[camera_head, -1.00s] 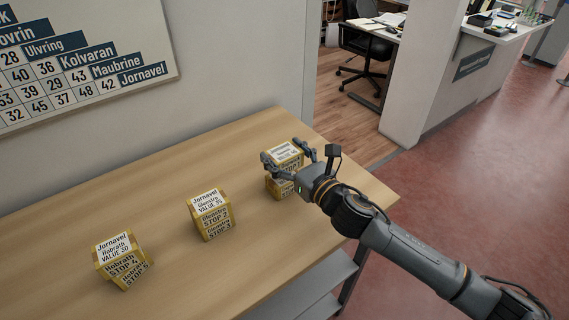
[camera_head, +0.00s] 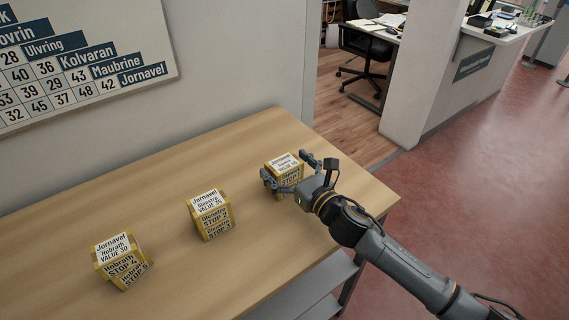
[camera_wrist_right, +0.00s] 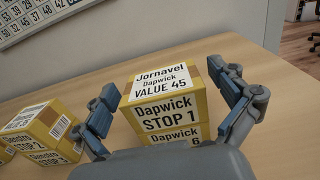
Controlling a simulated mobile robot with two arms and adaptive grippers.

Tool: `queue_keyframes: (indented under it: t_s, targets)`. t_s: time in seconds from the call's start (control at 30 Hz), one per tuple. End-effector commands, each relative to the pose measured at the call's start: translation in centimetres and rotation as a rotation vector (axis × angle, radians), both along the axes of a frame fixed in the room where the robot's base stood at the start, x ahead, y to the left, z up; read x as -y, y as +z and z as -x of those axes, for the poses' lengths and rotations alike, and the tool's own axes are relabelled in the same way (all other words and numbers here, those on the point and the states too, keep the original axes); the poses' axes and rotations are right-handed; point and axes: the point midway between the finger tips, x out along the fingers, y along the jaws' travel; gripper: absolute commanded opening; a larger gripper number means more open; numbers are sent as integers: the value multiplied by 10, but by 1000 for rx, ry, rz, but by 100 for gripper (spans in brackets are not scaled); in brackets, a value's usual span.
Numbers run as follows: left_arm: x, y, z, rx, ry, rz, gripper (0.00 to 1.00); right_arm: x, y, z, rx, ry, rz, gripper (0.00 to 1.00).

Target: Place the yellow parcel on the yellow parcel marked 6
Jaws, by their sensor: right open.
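A yellow parcel labelled STOP 1, VALUE 45 (camera_head: 283,163) rests on top of the yellow parcel marked 6 near the table's right end. In the right wrist view the upper parcel (camera_wrist_right: 166,112) sits squarely over the lower parcel marked 6 (camera_wrist_right: 181,135), the two touching. My right gripper (camera_head: 286,166) is open, with one finger to each side of the stack. In the right wrist view, gaps show between the fingers and the upper parcel. In the head view, the gripper hides much of the lower parcel. My left gripper is not in view.
Two other stacks of yellow parcels stand on the wooden table (camera_head: 170,180): one with STOP 2 (camera_head: 213,216) in the middle, one with STOP 4 (camera_head: 123,265) at the left. A wall with a number board (camera_head: 85,60) is behind. Bare tabletop lies between the stacks.

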Motion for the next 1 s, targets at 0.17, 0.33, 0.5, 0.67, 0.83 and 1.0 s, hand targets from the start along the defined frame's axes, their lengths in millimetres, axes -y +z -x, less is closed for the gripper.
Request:
queue_keyframes:
  t_s: [0.17, 0.33, 0.5, 0.67, 0.83, 1.0]
  targets:
    - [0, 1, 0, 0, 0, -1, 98, 0, 1, 0, 0, 0, 0, 97]
    - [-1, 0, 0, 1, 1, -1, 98, 8, 2, 9, 0, 0, 1, 97]
    - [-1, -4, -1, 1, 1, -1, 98, 27, 0, 36, -2, 0, 3, 97]
    - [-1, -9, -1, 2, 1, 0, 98, 47, 0, 64, -1, 0, 2, 97]
    - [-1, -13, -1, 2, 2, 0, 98, 63, 1, 86, 0, -1, 1, 97]
    - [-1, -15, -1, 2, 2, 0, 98, 70, 2, 96, 0, 0, 0, 97]
